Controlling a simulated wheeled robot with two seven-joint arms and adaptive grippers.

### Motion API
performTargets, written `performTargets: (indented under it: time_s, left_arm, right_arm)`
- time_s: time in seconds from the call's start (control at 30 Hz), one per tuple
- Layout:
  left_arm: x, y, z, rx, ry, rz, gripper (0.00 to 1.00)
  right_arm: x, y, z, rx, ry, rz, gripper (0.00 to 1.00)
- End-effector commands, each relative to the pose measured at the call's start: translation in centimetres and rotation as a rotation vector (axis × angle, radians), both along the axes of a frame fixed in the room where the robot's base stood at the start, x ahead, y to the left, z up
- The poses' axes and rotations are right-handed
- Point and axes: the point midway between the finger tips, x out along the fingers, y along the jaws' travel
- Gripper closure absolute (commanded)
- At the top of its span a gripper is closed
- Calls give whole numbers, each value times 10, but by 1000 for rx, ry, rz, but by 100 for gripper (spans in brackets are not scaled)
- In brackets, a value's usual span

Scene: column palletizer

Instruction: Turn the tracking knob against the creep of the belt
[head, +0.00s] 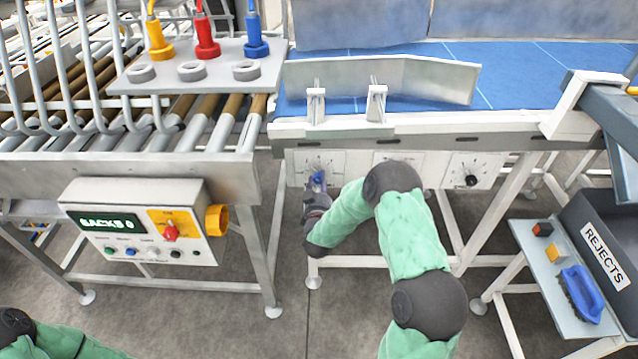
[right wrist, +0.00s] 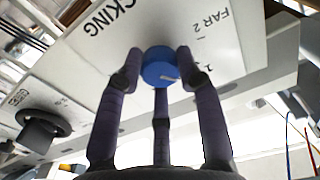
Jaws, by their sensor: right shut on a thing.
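The blue tracking knob (head: 318,180) sits on a white dial plate (head: 318,160) on the front of the belt conveyor. In the right wrist view the knob (right wrist: 160,66) has a pale pointer mark, and the plate reads "CKING", "FAR 2" and "1". My right gripper (head: 318,190) is shut on the knob, its dark fingers around the knob's sides. The blue belt (head: 520,75) lies above, with thin pale lines across it. Only part of my left arm shows at the lower left; its gripper is out of the picture.
A black knob (head: 471,180) is on another dial plate to the right. A control box (head: 145,220) hangs on the roller conveyor at left. A shelf (head: 535,265) with a blue-handled brush (head: 582,292) stands by the rejects bin (head: 600,215). Open floor lies below the conveyor.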

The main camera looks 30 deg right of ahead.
Motion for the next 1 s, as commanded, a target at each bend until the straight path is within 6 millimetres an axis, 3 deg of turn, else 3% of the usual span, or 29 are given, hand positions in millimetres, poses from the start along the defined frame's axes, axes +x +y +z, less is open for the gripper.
performTargets:
  time_s: [0.5, 0.53, 0.6, 1.0]
  left_arm:
    - [0, 0, 0, 0, 0, 0, 60]
    - [0, 0, 0, 0, 0, 0, 60]
    - [0, 0, 0, 0, 0, 0, 60]
    - [0, 0, 0, 0, 0, 0, 60]
  right_arm:
    - [0, 1, -2, -17, 16, 2, 96]
    - [0, 1, -2, -17, 16, 2, 58]
    - [0, 1, -2, -18, 15, 2, 40]
    - [-3, 2, -1, -18, 13, 1, 40]
